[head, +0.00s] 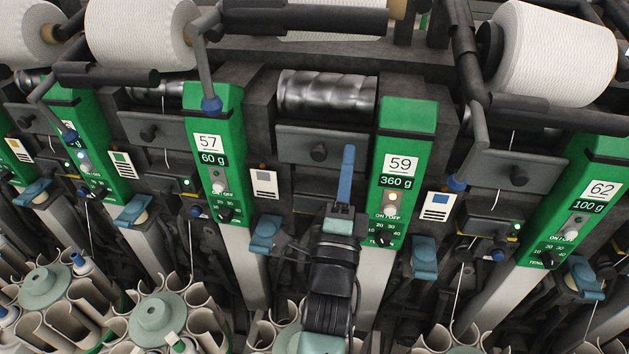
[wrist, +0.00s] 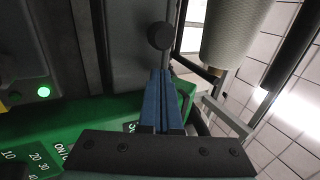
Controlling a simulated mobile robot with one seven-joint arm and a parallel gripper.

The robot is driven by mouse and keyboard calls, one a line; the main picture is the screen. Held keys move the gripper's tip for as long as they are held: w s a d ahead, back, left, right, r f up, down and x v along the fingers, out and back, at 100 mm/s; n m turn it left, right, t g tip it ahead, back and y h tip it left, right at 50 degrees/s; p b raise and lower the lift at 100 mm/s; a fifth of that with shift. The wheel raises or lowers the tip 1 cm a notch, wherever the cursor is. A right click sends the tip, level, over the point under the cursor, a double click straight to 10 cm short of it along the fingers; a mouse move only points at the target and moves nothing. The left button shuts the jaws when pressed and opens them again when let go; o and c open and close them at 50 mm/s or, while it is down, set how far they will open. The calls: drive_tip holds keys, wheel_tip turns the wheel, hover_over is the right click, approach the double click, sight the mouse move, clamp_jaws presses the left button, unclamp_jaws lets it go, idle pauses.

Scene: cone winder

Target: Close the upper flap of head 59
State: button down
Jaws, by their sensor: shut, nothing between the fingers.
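The green panel of head 59 (head: 403,165) stands right of my gripper and carries the number 59 and a 360 g display. Left of this panel is the grey upper flap (head: 295,142) with a round black knob (head: 319,152), below a shiny grooved drum. I cannot tell how far the flap stands out. My gripper (head: 348,150) is shut and empty, its blue fingers upright in front of the flap's right part, right of the knob. In the wrist view the fingertips (wrist: 160,74) lie together, just below the knob (wrist: 161,36); contact is not clear.
The panel of head 57 (head: 212,150) stands to the left and that of head 62 (head: 580,200) to the right. White yarn cones (head: 143,32) and dark bars (head: 310,18) hang above. Bobbin magazines (head: 155,315) fill the front. A green lamp (wrist: 44,91) glows in the wrist view.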

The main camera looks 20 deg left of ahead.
drive_tip(key=shift+w, duration=0.15)
drive_tip(key=shift+w+r+b, duration=0.2)
drive_tip(key=shift+w+b, duration=0.2)
drive_tip(key=shift+b, duration=0.05)
drive_tip(key=shift+s+r, duration=0.15)
drive_tip(key=shift+r, duration=0.15)
